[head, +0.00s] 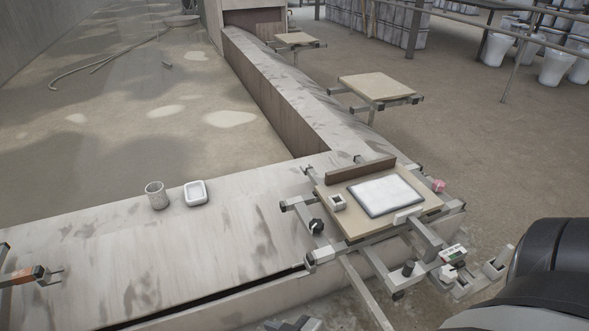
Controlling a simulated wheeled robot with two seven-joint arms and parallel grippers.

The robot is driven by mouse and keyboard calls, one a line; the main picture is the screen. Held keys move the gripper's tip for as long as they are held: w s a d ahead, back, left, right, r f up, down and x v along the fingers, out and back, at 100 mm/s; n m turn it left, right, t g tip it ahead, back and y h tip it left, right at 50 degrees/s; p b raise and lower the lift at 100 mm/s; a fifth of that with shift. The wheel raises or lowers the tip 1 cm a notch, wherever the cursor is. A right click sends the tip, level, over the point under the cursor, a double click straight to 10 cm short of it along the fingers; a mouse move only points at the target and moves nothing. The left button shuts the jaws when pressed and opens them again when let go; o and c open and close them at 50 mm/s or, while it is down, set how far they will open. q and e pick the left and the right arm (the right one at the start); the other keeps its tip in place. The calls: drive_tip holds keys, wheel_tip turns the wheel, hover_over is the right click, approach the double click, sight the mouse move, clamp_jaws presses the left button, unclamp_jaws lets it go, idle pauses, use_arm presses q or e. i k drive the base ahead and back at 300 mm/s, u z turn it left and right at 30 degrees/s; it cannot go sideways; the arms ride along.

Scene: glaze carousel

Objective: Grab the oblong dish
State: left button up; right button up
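A small white rounded-rectangular dish (195,193) with a hollow centre stands upright on the pale stained ledge, left of the middle of the head view; it looks like the oblong dish. A speckled grey cup (156,195) stands close to its left, apart from it. My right gripper is not in view.
A carousel platform (431,206) to the right carries a white slab (385,194), a brown block (360,170) and a small square piece (337,202). Its metal arms stick out over the ledge. The ledge (150,255) is clear in front of the dish. More platforms (377,87) stand behind.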

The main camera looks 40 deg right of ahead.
sight(195, 193)
drive_tip(key=z, duration=0.4)
drive_tip(key=i, duration=1.3)
drive_tip(key=u, duration=1.2)
